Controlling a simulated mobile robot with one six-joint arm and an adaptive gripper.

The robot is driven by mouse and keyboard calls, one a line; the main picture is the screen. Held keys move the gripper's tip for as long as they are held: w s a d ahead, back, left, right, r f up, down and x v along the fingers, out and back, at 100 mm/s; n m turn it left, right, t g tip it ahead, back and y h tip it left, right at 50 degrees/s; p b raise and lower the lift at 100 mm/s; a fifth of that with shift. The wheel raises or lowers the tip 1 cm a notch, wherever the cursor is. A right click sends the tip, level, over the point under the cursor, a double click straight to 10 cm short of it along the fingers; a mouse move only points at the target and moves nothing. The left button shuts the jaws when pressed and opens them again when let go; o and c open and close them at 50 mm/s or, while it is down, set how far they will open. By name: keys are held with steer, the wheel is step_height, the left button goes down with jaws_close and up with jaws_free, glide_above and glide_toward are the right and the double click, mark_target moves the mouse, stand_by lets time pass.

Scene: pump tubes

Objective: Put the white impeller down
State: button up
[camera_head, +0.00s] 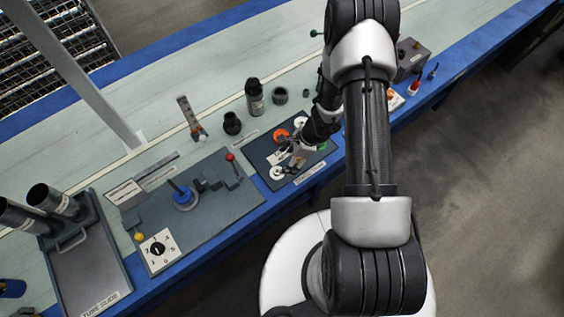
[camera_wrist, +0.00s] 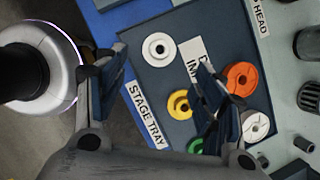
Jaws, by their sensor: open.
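A white impeller (camera_wrist: 158,48), a disc with a raised hub, lies flat on the dark stage tray (camera_wrist: 152,82). It also shows near the front left of the tray (camera_head: 250,156) in the head view as a white disc (camera_head: 277,173). A second white disc (camera_wrist: 256,126) lies at the tray's right side in the wrist view, beyond one finger.
The tray also holds an orange disc (camera_wrist: 240,77), a yellow disc (camera_wrist: 179,104) and a green disc (camera_wrist: 195,146), the last two partly hidden by a finger. A pump fixture with a blue disc (camera_head: 184,197) stands left of the tray. Black cylinders (camera_head: 254,97) stand behind.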

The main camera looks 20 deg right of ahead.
steer(key=a+r+n, duration=0.2)
steer(key=r+n, duration=0.1)
steer(key=r, duration=0.7)
steer(key=a+r+n+t, duration=0.15)
steer(key=r+n, duration=0.25)
steer(key=r, duration=0.6)
steer(key=a+r+n+g, duration=0.1)
steer(key=a+r+n, duration=0.15)
steer(key=r, duration=0.75)
steer(key=s+d+r+n+t+h, duration=0.1)
steer(key=s+r+n+h, duration=0.1)
steer(key=s+r+n, duration=0.4)
steer(key=s+d+r+n+t+h, duration=0.1)
steer(key=s+r+n+h, duration=0.1)
steer(key=s+r+n, duration=0.4)
steer(key=s+r, duration=0.3)
steer(key=s, duration=0.4)
steer(key=shift+d+r+t+p, duration=0.2)
steer(key=shift+d+t+p, duration=0.15)
steer(key=shift+d+p, duration=0.05)
